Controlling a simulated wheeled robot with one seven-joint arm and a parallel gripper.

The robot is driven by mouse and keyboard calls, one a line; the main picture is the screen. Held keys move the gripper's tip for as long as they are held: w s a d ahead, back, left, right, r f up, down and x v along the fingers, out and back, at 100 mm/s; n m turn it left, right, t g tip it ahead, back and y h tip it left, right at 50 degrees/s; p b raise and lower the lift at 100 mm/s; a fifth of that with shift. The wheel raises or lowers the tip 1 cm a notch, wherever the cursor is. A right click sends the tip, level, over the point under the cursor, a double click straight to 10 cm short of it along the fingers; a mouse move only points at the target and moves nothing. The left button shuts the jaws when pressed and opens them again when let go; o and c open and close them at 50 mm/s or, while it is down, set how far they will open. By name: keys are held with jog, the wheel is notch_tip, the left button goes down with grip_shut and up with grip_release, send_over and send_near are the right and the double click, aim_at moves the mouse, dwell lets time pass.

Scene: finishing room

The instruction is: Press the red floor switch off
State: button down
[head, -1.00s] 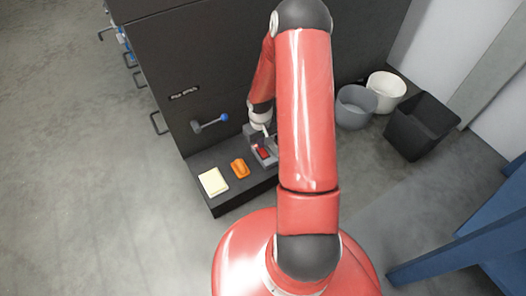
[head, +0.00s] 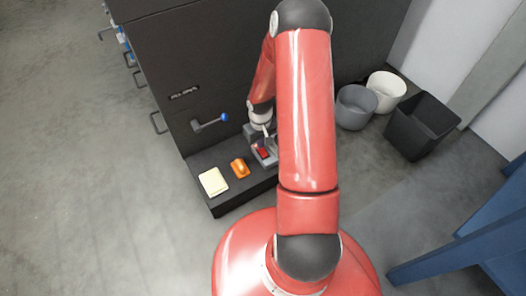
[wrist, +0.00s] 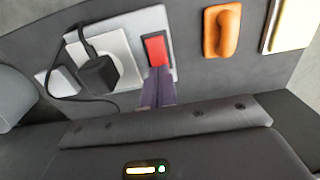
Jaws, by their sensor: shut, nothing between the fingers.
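The red switch (wrist: 156,50) is a rocker in a dark frame on a grey plate (wrist: 128,22), set on the dark ledge. It also shows in the head view (head: 262,153), just left of my arm. My gripper (wrist: 158,74) is shut and empty, with its purple-grey fingers ending at the rocker's near edge in the wrist view. The tips appear to touch or nearly touch it; I cannot tell which. In the head view my arm hides part of the plate and most of my gripper.
A black plug (wrist: 98,75) with a cable sits in a white socket beside the switch. An orange object (head: 239,168) and a cream pad (head: 213,181) lie on the ledge. Bins (head: 356,107) stand at right.

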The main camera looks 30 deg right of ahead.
jog(key=shift+f+b, duration=0.65)
jog(key=shift+f, duration=0.2)
jog(key=shift+r, duration=0.1)
jog(key=shift+r+p, duration=2.75)
jog(key=shift+r, duration=0.75)
jog(key=s+a+r+t+h+p, duration=0.1)
jog(key=a+r, duration=0.1)
jog(key=r, duration=1.1)
jog(key=s+a+r+t+h+p, duration=0.1)
jog(key=s+a+r+p, duration=0.15)
jog(key=r, duration=0.95)
jog(key=s+a+r+t+y+p, duration=0.1)
jog(key=s+a+r, duration=0.3)
jog(key=s+r, duration=0.4)
jog(key=s+a+r+t+y+p, duration=0.1)
jog(key=s+a+r+t, duration=0.1)
jog(key=s+a+r, duration=0.3)
jog(key=s+r, duration=0.3)
jog(key=r, duration=0.1)
jog(key=shift+s+r+t, duration=0.3)
jog(key=shift+s+r, duration=0.05)
jog(key=shift+r, duration=0.05)
